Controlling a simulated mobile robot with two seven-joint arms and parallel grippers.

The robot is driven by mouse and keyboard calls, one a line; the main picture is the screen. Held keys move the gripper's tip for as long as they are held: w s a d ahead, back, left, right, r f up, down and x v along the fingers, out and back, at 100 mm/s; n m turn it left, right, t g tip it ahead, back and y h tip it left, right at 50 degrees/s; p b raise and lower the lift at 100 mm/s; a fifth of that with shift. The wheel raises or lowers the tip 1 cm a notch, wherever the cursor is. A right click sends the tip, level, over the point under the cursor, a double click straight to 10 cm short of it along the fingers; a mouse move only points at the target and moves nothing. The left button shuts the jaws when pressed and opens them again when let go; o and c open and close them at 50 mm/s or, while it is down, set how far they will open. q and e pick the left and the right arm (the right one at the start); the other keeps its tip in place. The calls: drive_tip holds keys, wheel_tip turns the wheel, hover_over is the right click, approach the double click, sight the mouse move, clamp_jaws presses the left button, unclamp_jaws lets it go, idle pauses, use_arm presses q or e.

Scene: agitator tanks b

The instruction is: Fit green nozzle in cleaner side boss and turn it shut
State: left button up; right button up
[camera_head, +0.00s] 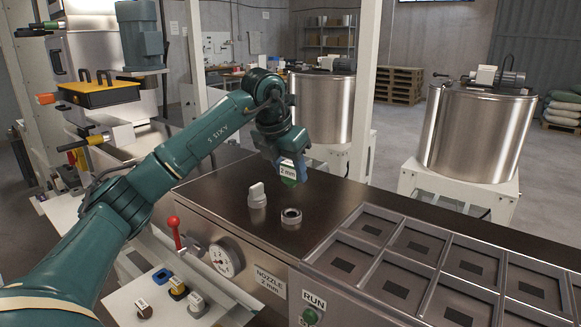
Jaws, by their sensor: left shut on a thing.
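My left gripper (289,161) is above the dark counter, pointing down and shut on the green nozzle (290,182). A white "2 mm" label shows on the nozzle; the fingers hide much of it. Below it on the counter stands a short grey ring-shaped boss (291,216) with an open top. The nozzle is above the boss and apart from it. A grey knob-like fitting (257,196) stands upright just left of the boss. A "NOZZLE 2 mm" plate (270,282) is on the cabinet front. My right gripper is not in view.
A red-knobbed lever (175,230) and a gauge (226,258) are on the cabinet front. A divided metal tray (372,209) fills the right.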

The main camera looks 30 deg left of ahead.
sight(288, 178)
use_arm(q)
drive_tip(key=shift+f+b, duration=1.3)
drive_tip(key=shift+f, duration=0.55)
drive_tip(key=shift+f+b, duration=0.55)
drive_tip(key=shift+f, duration=0.5)
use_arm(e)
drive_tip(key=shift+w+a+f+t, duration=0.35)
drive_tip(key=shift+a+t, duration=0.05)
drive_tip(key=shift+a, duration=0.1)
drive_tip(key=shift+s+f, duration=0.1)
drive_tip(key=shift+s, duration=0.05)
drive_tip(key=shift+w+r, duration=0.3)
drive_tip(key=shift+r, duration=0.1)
use_arm(q)
drive_tip(key=shift+f, duration=0.45)
drive_tip(key=shift+f+b, duration=0.55)
drive_tip(key=shift+f, duration=0.2)
drive_tip(key=o, duration=1.1)
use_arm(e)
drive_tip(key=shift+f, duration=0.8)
